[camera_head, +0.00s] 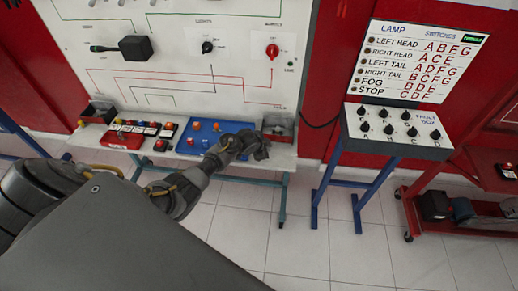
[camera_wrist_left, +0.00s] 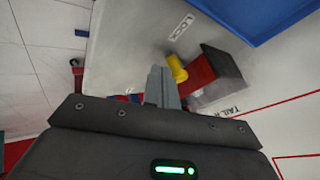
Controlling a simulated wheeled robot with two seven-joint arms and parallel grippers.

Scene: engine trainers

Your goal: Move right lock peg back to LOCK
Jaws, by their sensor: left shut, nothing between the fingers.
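The yellow peg (camera_wrist_left: 176,68) shows in the left wrist view, tilted in that picture, beside a dark box with a red side (camera_wrist_left: 215,75). A white LOCK label (camera_wrist_left: 182,27) is on the pale surface near the peg. My left gripper (camera_wrist_left: 160,82) is shut and empty, with its fingertips just left of the peg; I cannot tell whether they touch it. In the head view my left gripper (camera_head: 258,147) is over the right end of the bench, by the grey box (camera_head: 279,125). The peg cannot be made out in the head view. My right gripper is not in view.
A blue tray (camera_head: 180,146) with small knobs and a red block (camera_head: 122,138) are on the bench left of the gripper. The white wiring panel (camera_head: 190,75) rises behind. A lamp switch stand (camera_head: 396,132) is to the right, with open floor between.

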